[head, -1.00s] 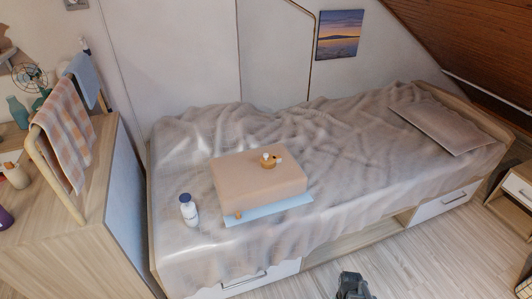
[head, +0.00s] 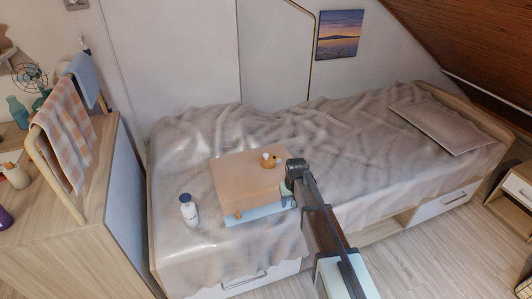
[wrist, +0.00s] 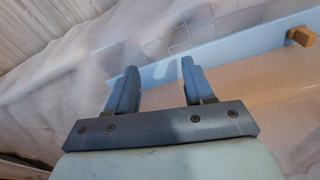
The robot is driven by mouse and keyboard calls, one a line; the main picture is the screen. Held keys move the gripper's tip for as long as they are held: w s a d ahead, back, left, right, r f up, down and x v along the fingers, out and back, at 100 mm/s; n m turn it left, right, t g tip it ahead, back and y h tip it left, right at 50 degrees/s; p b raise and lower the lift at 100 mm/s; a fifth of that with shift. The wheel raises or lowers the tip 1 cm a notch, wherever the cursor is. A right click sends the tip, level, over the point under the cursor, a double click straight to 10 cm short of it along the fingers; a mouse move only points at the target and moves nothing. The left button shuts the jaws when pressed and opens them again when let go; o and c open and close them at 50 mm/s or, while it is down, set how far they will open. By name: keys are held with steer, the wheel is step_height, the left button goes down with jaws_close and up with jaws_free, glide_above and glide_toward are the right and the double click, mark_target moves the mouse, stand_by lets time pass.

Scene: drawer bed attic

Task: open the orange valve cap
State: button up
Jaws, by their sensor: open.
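A small orange cap (head: 238,214) sits at the front lower left edge of a peach-coloured block (head: 248,178) on the bed. In the wrist view the cap (wrist: 302,37) shows at the upper right as a faceted orange-brown piece by the pale blue strip. My gripper (head: 286,188) is at the block's right end, to the right of the cap and apart from it. In the wrist view my gripper (wrist: 159,70) has its two fingers spread with nothing between them, over the blue strip and blanket.
A small orange-and-white object (head: 269,161) sits on top of the block. A white bottle with a blue cap (head: 188,211) stands left of it.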

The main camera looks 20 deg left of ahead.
steer(key=w+a+r+n, duration=0.3)
steer(key=w+a+r, duration=0.5)
steer(key=a+r, duration=0.25)
steer(key=w+a+r+n, duration=0.3)
steer(key=w+a+r, duration=0.6)
steer(key=r, duration=0.2)
steer(key=f+n, duration=0.2)
steer(key=f, duration=0.2)
steer(key=s+d+f+n, duration=0.1)
steer(key=f, duration=0.4)
steer(key=f+n+g, duration=0.1)
steer(key=f+n, duration=0.1)
steer(key=f, duration=0.3)
steer(key=shift+s+d+n+h, duration=0.15)
steer(key=shift+s+n+h, duration=0.15)
steer(key=shift+h, duration=0.1)
jaws_close()
